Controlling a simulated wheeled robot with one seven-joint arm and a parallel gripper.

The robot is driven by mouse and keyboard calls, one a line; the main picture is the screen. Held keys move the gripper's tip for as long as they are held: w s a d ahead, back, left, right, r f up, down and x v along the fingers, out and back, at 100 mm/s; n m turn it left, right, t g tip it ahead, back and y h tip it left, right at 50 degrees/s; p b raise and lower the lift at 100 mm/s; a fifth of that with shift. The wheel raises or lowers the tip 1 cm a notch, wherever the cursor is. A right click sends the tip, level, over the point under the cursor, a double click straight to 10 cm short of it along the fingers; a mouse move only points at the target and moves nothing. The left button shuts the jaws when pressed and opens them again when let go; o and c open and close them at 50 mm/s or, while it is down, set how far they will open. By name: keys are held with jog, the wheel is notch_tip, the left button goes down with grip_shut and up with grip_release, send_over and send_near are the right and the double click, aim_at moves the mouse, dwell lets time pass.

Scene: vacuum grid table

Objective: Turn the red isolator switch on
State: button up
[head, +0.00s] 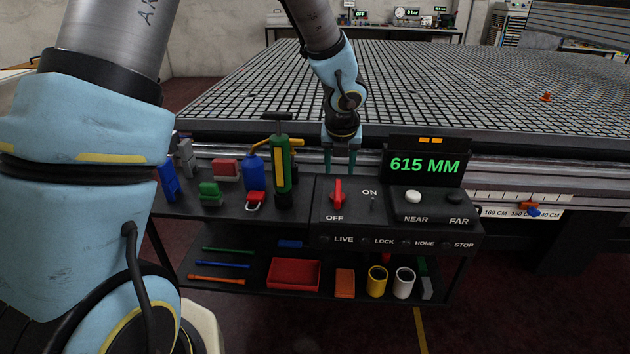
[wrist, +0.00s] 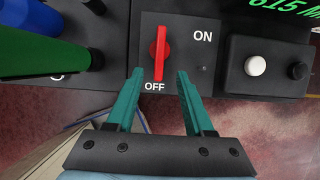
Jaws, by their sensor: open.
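The red isolator switch (head: 338,193) is on a dark panel at the middle of the console in the head view. Its red handle stands upright in line with the OFF label, and ON is printed to the upper right. It also shows in the wrist view (wrist: 160,52), at the top middle. My gripper (head: 340,172) is open and empty, with teal fingers pointing down just behind the switch. In the wrist view my gripper (wrist: 158,75) has its fingertips on either side of the handle's lower end, apart from it as far as I can tell.
A green pump bottle (head: 281,165) and a blue bottle (head: 254,170) stand left of the switch. A display reading 615 MM (head: 425,165) and the NEAR button (head: 413,197) are to the right. Several small items lie on the shelf below. The grid table (head: 450,85) is behind.

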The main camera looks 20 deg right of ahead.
aim_at(338, 190)
jog(key=b+x, duration=0.1)
jog(key=x, duration=0.9)
jog(key=shift+f+b, duration=0.15)
jog(key=shift+b, duration=0.2)
grip_shut()
